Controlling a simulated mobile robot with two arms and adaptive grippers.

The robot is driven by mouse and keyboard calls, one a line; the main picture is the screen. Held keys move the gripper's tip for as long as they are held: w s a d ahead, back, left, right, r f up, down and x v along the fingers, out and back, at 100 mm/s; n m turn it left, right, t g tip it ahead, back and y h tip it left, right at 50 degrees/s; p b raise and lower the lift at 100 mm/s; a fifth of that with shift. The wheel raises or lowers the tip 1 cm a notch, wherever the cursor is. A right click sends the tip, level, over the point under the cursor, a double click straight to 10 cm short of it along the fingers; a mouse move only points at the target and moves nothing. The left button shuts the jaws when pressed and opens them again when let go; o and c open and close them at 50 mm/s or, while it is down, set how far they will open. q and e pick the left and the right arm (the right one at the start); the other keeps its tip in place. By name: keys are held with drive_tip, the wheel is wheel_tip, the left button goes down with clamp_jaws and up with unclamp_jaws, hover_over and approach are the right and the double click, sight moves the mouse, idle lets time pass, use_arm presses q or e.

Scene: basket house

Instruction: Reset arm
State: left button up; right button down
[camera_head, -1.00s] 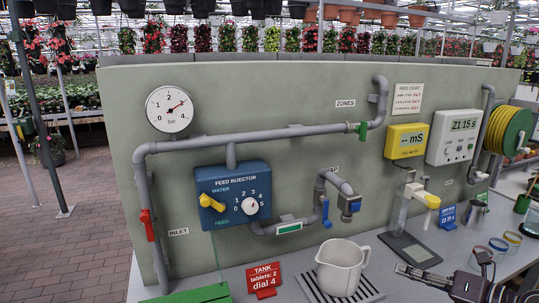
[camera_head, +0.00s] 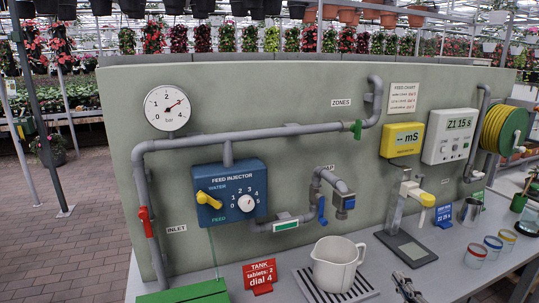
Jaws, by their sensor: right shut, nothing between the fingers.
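My right gripper (camera_head: 403,280) shows at the bottom edge, right of the white jug (camera_head: 337,266). It is shut and empty, and touches nothing that I can see. Most of its arm is cut off below the picture. My left gripper is not in view. The jug stands upright on a dark slatted grate (camera_head: 312,286) under the tap (camera_head: 344,205).
A green-grey panel (camera_head: 295,100) with pipes, a gauge (camera_head: 168,108) and a blue feed injector (camera_head: 230,192) stands behind the bench. A meter stand (camera_head: 405,247), a metal cup (camera_head: 470,212) and several banded glasses (camera_head: 476,256) are to the right. A red tank sign (camera_head: 260,276) is left of the jug.

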drive_tip(key=s+a+f+m+g+h, duration=0.2)
drive_tip(key=s+f+m+g+h, duration=0.2)
drive_tip(key=s+f+m+g, duration=0.7)
drive_tip(key=s+a+f+m+g+y, duration=0.2)
drive_tip(key=s+a+f, duration=0.3)
drive_tip(key=s, duration=0.5)
drive_tip(key=s+a+f+m+g+y, duration=0.15)
drive_tip(key=s+a+f, duration=0.3)
drive_tip(key=s, duration=0.65)
wheel_tip(320, 180, down, 27)
drive_tip(key=s+g, duration=0.1)
drive_tip(key=s+d+f, duration=0.2)
drive_tip(key=s+f, duration=0.6)
drive_tip(key=s+d+f+g, duration=0.1)
drive_tip(key=s+f, duration=0.7)
drive_tip(key=s, duration=0.1)
drive_tip(key=shift+d+f+h, duration=0.15)
drive_tip(key=shift+d+h, duration=0.2)
drive_tip(key=shift+d, duration=0.05)
